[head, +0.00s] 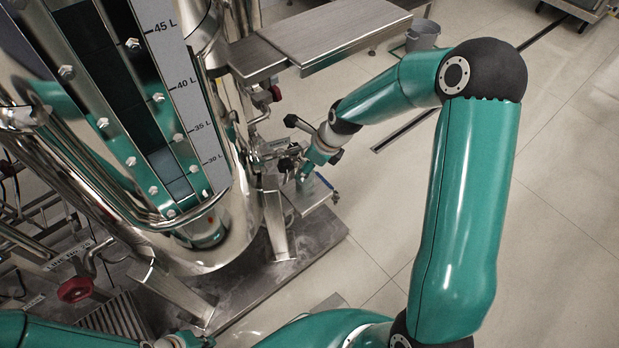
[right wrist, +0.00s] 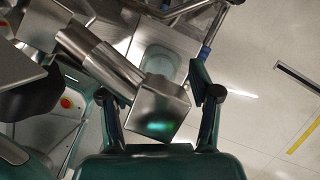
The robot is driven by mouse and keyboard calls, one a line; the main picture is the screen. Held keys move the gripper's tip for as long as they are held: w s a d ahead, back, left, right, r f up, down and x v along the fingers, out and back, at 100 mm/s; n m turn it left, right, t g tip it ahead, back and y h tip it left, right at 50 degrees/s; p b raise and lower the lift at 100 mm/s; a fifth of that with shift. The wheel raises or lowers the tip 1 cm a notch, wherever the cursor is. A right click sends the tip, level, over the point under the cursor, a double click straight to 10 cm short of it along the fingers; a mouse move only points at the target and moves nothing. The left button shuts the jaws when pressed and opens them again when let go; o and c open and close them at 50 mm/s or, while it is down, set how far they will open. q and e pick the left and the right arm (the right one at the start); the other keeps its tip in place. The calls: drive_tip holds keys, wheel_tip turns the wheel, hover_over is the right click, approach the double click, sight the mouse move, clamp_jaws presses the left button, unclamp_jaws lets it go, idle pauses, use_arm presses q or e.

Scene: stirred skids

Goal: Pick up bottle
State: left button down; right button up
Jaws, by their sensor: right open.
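I cannot pick out a clear bottle in either view. In the right wrist view my right gripper (right wrist: 157,92) is open, its two dark fingers spread on either side of a shiny square metal piece (right wrist: 158,110). I cannot tell whether the fingers touch it. A metal cylinder (right wrist: 100,60) joins this piece from the upper left. In the head view the right arm reaches down beside the steel tank, its hand small among valves and brackets. My left gripper (head: 182,340) shows only partly at the bottom edge; its finger opening is hidden.
The tall steel tank (head: 225,255) with a litre scale (head: 185,85) fills the left of the head view. A steel bench (head: 330,35) stands behind, with a grey bucket (head: 423,35) at its right. A red valve knob (head: 75,289) sits lower left. Tiled floor (head: 560,210) is clear at right.

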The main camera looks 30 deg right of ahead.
clamp_jaws()
drive_tip(key=shift+r, duration=0.2)
idle(0.4)
